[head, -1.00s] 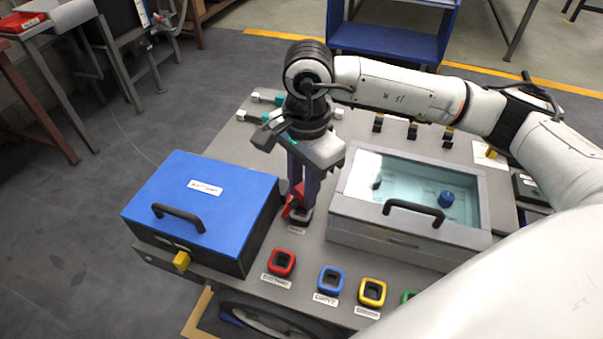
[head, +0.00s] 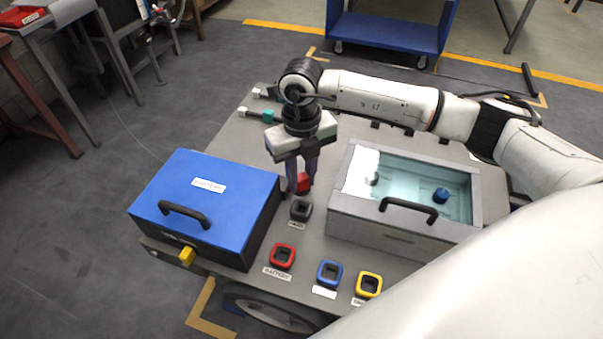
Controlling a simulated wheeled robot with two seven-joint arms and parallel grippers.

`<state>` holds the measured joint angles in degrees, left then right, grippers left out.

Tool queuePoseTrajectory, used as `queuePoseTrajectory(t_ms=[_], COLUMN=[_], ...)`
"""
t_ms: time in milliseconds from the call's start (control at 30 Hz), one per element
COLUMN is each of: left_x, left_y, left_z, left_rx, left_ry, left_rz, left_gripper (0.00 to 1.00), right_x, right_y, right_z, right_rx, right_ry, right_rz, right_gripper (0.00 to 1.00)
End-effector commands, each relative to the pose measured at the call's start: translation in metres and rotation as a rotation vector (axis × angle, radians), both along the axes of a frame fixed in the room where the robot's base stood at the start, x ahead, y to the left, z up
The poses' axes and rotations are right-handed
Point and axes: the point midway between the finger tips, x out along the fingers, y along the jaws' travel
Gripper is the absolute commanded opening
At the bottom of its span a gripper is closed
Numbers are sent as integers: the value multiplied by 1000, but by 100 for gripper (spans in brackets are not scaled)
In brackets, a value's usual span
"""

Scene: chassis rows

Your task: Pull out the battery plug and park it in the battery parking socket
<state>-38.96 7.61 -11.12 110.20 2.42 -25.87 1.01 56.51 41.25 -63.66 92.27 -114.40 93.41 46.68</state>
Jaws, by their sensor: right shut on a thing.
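My right gripper (head: 305,176) points down and is shut on the red battery plug (head: 303,183). The plug shows between its fingers, just above and behind the dark socket (head: 300,209) in the picture. That socket's top opening is uncovered, and the plug appears clear of it. The red-rimmed battery parking socket (head: 283,257) is nearer the front edge of the deck, has a label reading "BATTERY", and looks empty. My left gripper is not in view.
A blue-lidded box (head: 212,195) stands to the left, and a clear-lidded case (head: 400,235) to the right. A blue socket (head: 330,273) and a yellow socket (head: 369,285) sit right of the red one. Deck between the dark and red sockets is clear.

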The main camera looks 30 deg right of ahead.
Motion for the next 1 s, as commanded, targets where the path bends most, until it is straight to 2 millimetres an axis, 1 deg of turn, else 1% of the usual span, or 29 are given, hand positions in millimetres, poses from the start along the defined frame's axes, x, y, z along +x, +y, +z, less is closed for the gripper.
queuePoseTrajectory(t_ms=[267, 600, 733, 1000], left_x=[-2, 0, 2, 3], left_y=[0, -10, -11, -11], left_z=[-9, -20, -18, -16], left_rx=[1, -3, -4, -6], left_ry=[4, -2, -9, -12], left_rz=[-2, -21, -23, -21], left_gripper=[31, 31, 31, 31], right_x=[0, 0, 0, 0], right_y=[0, 0, 0, 0], right_z=[-14, -45, -48, -48], right_rx=[-1, -1, -1, -1], right_ry=[0, 1, 0, 0], right_rz=[-21, -19, -19, -19], right_gripper=[0, 0, 0, 0])
